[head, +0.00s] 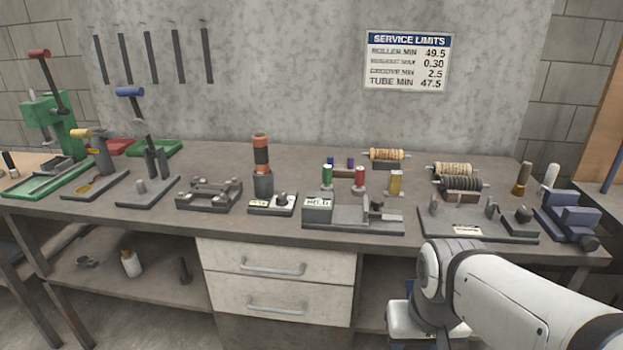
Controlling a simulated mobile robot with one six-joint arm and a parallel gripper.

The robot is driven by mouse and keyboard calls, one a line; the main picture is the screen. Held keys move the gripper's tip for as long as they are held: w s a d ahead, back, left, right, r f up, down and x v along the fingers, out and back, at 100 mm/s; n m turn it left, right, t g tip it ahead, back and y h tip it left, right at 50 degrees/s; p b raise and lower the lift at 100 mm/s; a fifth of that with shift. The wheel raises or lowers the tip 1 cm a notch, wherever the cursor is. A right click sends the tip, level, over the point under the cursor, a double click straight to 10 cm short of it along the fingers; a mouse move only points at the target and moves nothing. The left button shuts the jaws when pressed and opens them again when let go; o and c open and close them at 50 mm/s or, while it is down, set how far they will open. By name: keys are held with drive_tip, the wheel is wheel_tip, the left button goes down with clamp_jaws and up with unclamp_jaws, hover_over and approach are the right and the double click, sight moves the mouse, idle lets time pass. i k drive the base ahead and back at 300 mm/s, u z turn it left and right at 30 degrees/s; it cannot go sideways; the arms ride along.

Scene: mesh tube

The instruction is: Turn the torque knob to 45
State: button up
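A small grey box (272,205) near the front edge of the bench, left of centre, has a dark round knob (283,199) on top and a pale readout (259,204) beside it. This looks like the torque knob; its label and value are too small to read. My arm comes in from the lower right and bends downward in front of the bench, well right of the knob. My gripper does not show clearly; the arm's end runs out of the bottom of the frame.
An orange and black cylinder (261,155) stands on a holder just behind the knob box. A gauge fixture (350,217) is close on its right, a grey roller stand (209,195) on its left. A drawer unit (275,265) is below. Spools and presses stand elsewhere.

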sight(282, 201)
drive_tip(key=u, duration=0.05)
drive_tip(key=i, duration=1)
drive_tip(key=z, duration=0.1)
